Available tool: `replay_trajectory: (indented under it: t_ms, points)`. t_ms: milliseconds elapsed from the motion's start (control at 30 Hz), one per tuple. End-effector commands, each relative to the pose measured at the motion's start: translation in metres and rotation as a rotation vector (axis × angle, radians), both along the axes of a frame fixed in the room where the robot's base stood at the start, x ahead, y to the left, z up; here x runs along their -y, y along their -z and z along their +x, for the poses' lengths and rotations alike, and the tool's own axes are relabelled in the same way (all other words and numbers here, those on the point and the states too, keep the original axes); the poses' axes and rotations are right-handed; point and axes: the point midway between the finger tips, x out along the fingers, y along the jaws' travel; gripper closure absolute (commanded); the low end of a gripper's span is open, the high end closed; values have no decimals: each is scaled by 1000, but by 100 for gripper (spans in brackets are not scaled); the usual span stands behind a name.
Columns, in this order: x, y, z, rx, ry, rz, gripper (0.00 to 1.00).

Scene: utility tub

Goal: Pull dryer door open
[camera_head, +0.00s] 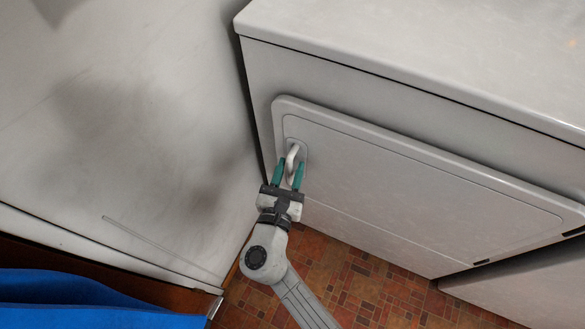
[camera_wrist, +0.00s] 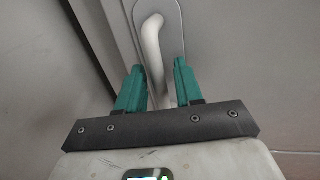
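The white dryer door (camera_head: 400,185) is a wide panel on the front of the dryer and looks closed. Its pale looped handle (camera_head: 292,153) sits in a recessed plate near the door's left edge. It also shows in the wrist view (camera_wrist: 152,45). My gripper (camera_head: 290,164) is at the handle, with its teal fingers apart. In the wrist view the fingers (camera_wrist: 158,67) stand on either side of the handle, with gaps visible.
The dryer's white top (camera_head: 420,45) overhangs the door above. A smudged pale panel (camera_head: 110,130) stands close on the left, and blue cloth (camera_head: 80,300) lies at lower left. Reddish tiled floor (camera_head: 350,285) is open below the door.

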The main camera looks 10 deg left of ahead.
Motion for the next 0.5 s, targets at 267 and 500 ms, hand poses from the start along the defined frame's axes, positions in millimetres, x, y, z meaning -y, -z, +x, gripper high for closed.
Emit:
replay_trajectory:
  t_ms: [267,500]
  points:
    - [1,0,5,0,0,1,64]
    - [1,0,5,0,0,1,78]
